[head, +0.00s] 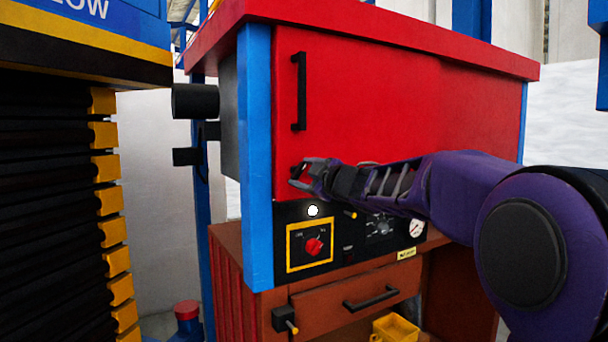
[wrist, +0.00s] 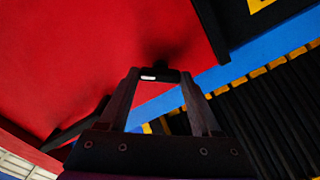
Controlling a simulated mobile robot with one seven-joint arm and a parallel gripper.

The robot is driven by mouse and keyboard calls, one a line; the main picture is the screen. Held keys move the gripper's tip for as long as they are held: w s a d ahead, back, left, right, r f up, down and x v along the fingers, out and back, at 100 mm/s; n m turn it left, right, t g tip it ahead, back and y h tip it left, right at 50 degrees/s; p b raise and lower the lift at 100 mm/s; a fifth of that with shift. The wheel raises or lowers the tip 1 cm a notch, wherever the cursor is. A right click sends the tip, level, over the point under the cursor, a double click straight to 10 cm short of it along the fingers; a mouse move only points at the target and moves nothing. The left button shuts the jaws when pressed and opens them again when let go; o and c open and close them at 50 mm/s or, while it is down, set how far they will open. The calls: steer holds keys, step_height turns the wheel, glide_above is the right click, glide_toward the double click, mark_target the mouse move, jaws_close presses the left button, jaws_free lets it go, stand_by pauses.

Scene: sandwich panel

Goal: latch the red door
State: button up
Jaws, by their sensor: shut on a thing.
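The red door (head: 365,100) is the upper front panel of the cabinet in the head view and looks flush with the front. A black vertical handle (head: 299,90) is on its left side. My gripper (head: 299,174) is at the door's lower left corner, below the handle. In the wrist view my gripper (wrist: 160,82) is shut on a small dark latch (wrist: 168,75) at the door's edge. The fingers hide most of the latch in the head view. The red door (wrist: 70,50) fills the upper left of the wrist view.
A black control panel with a red knob (head: 314,246) lies just below my gripper. A blue post (head: 257,150) borders the door on the left. Below are a brown drawer (head: 350,300) and a yellow bin (head: 396,328). A black and yellow rack (head: 60,200) stands far left.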

steer(key=n+b, duration=0.1)
steer(key=n, duration=0.3)
steer(key=shift+n+b, duration=0.35)
steer(key=shift+n, duration=1.35)
steer(key=o, duration=1.4)
steer(key=shift+s, duration=0.1)
